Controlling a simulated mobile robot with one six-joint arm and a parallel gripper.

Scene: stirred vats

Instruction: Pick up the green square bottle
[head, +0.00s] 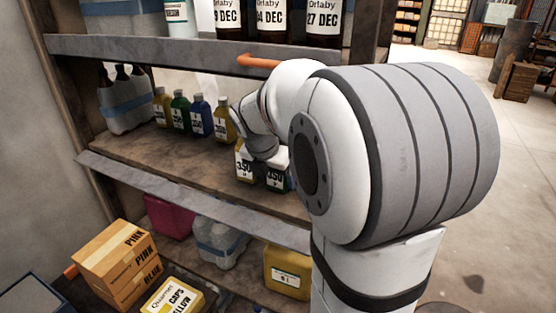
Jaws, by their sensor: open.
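A green square bottle (181,112) with a white label stands upright on the middle shelf, between a yellow bottle (162,108) and a blue bottle (200,118). A second dark bottle, greenish as far as I can tell, (277,180) stands nearer the shelf's front edge, partly covered by my arm. A yellow bottle (244,170) is beside it on the left. My gripper (264,150) is over these two front bottles, open and mostly hidden by my arm. I cannot tell whether it touches either bottle.
Another yellow bottle (221,120) stands right of the blue one. Wrapped dark bottles (125,100) are at the shelf's left. The upper shelf edge (160,47) runs above my wrist. Boxes (115,262) are stacked low left. Bare shelf (150,152) lies before the back row.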

